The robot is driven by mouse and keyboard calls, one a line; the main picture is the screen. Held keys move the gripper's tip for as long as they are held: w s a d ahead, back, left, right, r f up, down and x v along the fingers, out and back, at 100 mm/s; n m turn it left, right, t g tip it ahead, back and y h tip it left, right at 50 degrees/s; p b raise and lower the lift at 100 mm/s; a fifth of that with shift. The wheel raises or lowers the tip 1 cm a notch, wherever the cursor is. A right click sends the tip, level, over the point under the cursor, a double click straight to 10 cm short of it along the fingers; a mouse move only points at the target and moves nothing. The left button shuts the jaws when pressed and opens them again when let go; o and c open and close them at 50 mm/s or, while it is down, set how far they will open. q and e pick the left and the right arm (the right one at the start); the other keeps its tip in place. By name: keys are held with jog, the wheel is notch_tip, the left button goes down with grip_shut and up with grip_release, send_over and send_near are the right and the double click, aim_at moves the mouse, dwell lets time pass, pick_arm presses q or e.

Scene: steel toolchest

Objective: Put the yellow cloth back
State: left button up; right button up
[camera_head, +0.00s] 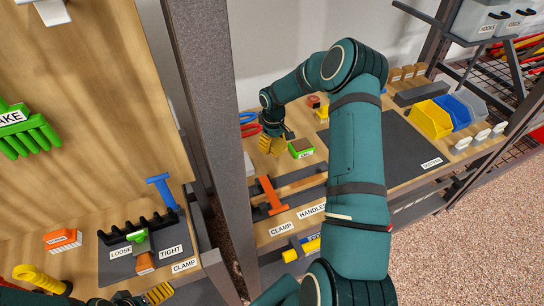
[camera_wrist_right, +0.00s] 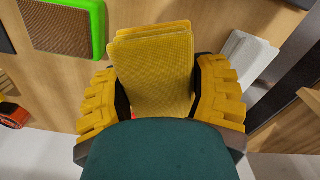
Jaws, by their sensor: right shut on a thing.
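The yellow cloth (camera_wrist_right: 152,72) looks like a folded, layered pad and stands between the fingers of my right gripper in the right wrist view. My right gripper (camera_wrist_right: 160,95) is shut on it, with one ridged yellow finger on each side. In the head view my right gripper (camera_head: 272,146) is over the far left part of the right-hand bench, and the cloth cannot be told apart from the yellow fingers there. My left gripper (camera_head: 157,292) shows only in part at the bottom edge, and its opening cannot be judged.
A green-framed brown pad (camera_head: 301,148) lies right beside my right gripper. Red and blue-handled tools (camera_head: 248,124) are to its left. A grey upright post (camera_head: 218,130) stands left of the bench. A dark mat (camera_head: 400,148) and yellow bin (camera_head: 429,120) are farther right.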

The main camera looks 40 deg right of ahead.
aim_at(273, 159)
notch_tip(273, 159, down, 6)
jog(key=shift+w+f+b, duration=0.1)
jog(key=shift+b, duration=0.35)
jog(key=o, duration=1.1)
